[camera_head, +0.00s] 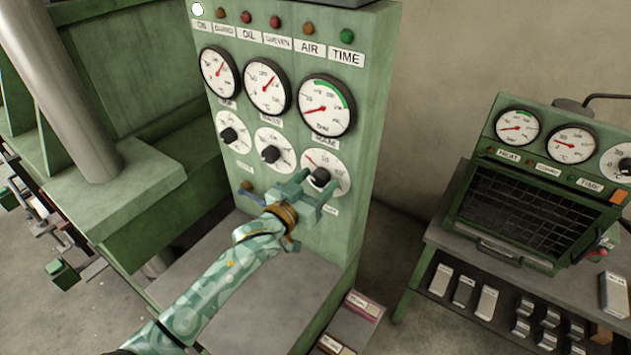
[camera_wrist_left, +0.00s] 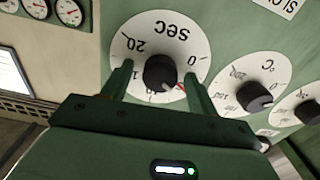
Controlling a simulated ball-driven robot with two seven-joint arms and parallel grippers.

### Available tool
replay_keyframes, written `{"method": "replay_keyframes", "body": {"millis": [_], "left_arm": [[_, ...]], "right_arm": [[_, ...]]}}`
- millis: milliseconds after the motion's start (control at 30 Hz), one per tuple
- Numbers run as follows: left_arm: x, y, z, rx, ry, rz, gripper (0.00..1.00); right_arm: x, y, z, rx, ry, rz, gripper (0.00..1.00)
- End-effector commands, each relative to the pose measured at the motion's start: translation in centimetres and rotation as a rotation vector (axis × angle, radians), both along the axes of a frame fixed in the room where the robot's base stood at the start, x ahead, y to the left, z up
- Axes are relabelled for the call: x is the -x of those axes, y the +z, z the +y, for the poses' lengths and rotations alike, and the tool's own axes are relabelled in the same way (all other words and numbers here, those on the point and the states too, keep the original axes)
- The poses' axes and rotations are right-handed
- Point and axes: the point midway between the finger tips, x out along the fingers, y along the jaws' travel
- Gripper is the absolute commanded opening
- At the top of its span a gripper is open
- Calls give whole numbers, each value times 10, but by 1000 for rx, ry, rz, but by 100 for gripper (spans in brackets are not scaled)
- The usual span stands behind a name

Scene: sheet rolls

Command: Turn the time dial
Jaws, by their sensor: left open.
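The time dial (camera_head: 341,175) is the rightmost of three white dials on the green panel. Its black knob (camera_head: 319,176) shows just beyond my left gripper (camera_head: 308,190). In the left wrist view the dial (camera_wrist_left: 140,28) appears upside down, marked SEC, with a black knob (camera_wrist_left: 161,72) and a red mark beside it. My left gripper (camera_wrist_left: 156,80) is open, with one finger on each side of the knob. Gaps show between the fingers and the knob, so it is not clamped. My right gripper is not in view.
Two other dials, a middle one (camera_head: 277,150) and a left one (camera_head: 233,133), sit left of the time dial. Three round gauges (camera_head: 326,106) are above. A grey ledge (camera_head: 250,310) lies below the panel. A green oven (camera_head: 530,205) stands on a bench at the right.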

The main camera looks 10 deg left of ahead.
Motion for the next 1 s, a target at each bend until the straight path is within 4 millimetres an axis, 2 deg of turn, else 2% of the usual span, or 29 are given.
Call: {"method": "replay_keyframes", "body": {"millis": [267, 433, 767, 1000], "left_arm": [[-2, 0, -1, 0, 0, 0, 59], [-2, 0, -1, 0, 0, 0, 15], [-2, 0, -1, -23, 0, -9, 15], [-2, 1, -1, -134, 1, -55, 15]], "right_arm": [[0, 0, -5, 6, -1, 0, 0], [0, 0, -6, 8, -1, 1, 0], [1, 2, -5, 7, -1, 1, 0], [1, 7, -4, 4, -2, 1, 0]]}}
